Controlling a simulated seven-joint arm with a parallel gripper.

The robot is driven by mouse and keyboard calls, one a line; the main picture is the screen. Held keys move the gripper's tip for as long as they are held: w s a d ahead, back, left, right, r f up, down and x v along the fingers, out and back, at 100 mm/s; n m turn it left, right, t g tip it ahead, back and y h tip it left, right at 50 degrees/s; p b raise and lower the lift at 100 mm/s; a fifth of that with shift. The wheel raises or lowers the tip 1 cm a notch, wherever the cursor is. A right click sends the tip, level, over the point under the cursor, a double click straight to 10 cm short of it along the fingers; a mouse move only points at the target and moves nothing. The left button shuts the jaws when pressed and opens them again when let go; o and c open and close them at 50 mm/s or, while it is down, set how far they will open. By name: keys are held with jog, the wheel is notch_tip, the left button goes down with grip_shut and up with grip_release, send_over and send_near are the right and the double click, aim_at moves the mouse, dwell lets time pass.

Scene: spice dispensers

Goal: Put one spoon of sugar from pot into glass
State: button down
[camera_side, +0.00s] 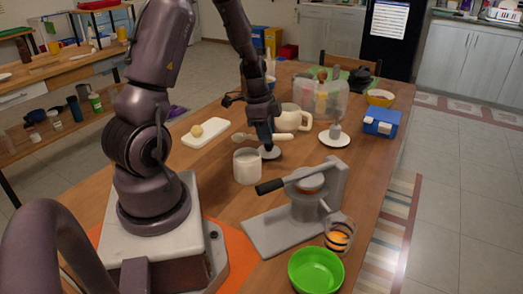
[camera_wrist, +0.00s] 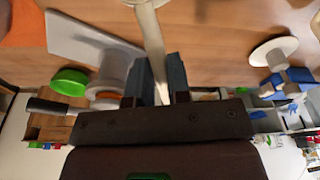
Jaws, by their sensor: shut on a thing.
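My gripper (camera_side: 265,140) points down over the middle of the table, just behind and right of a whitish cup-like vessel (camera_side: 247,168). In the wrist view, my gripper (camera_wrist: 160,80) has its dark fingers closed around a long cream spoon-like piece (camera_wrist: 150,35). In the side view, a cream spoon-like shape (camera_side: 284,137) lies level across the fingertips. A cream handled pot (camera_side: 296,118) stands just behind. Which vessel holds sugar, and whether the spoon carries any, I cannot tell.
A grey press (camera_side: 290,222) with a dark handle, a patterned glass (camera_side: 340,235) and a green bowl (camera_side: 316,272) stand in front. A white saucer (camera_side: 334,143) and blue box (camera_side: 381,122) are at right. A white board (camera_side: 205,132) lies left; clear jars (camera_side: 325,98) stand behind.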

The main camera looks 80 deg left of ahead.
jog(key=shift+r, duration=0.2)
dwell(0.3)
jog(key=shift+r, duration=1.1)
